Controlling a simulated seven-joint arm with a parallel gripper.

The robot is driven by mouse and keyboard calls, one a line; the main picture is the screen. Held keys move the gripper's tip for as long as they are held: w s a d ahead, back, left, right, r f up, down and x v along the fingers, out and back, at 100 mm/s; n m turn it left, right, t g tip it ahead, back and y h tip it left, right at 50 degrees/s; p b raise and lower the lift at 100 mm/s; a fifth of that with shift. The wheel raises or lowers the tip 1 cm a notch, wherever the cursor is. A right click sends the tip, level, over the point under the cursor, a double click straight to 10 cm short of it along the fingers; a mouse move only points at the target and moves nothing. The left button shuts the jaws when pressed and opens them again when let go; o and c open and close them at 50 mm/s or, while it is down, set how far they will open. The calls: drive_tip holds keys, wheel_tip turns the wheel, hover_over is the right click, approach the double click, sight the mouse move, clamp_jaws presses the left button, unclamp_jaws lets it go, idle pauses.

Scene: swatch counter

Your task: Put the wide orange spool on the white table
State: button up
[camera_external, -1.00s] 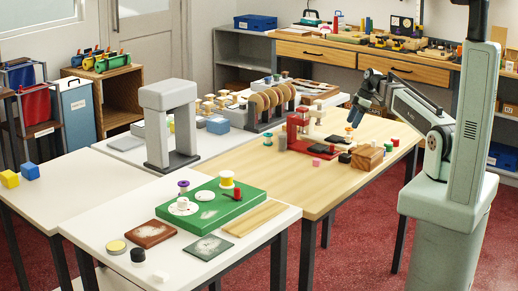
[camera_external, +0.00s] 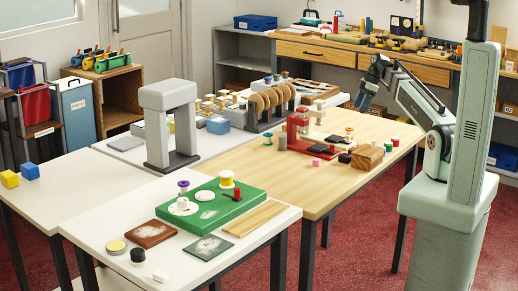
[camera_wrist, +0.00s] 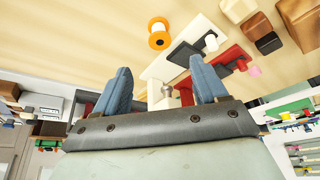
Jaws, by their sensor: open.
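An orange spool with wide flanges and a pale core (camera_wrist: 158,38) lies on the wooden table in the wrist view, beyond my fingers and apart from them. In the external view a small orange-topped spool (camera_external: 349,130) stands on the wooden table; I cannot tell for sure that it is the same one. My gripper (camera_external: 361,106) is above the far right side of that table. In the wrist view its two blue fingers (camera_wrist: 160,68) are spread, with nothing held between them. A white table (camera_external: 120,214) stands in front, holding a green board.
Near the orange spool are black and red pieces, and a wooden block (camera_external: 367,157). A red stand (camera_external: 298,127) is on the wooden table. The green board (camera_external: 216,205) bears several spools. The wooden table's near end is clear.

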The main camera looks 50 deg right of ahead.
sight(349, 128)
drive_tip(key=w+a+r+n+g+h, duration=0.1)
drive_tip(key=w+a+r+n, duration=0.15)
drive_tip(key=w+a, duration=0.4)
drive_tip(key=s+d+f+n, duration=0.1)
drive_tip(key=f+n, duration=0.1)
drive_tip(key=f, duration=0.1)
drive_tip(key=d+f+n+g+h, duration=0.1)
drive_tip(key=f+n, duration=0.2)
drive_tip(key=s+d+f+n+g+h, duration=0.1)
drive_tip(key=f+n, duration=0.1)
drive_tip(key=n, duration=0.1)
drive_tip(key=shift+s+f, duration=0.35)
drive_tip(key=shift+f, duration=0.05)
drive_tip(key=shift+s+d+f, duration=0.1)
drive_tip(key=shift+s+f, duration=0.05)
drive_tip(key=shift+f, duration=0.85)
drive_tip(key=shift+s+d+f, duration=0.1)
drive_tip(key=shift+s+f, duration=0.05)
drive_tip(key=shift+f, duration=1.5)
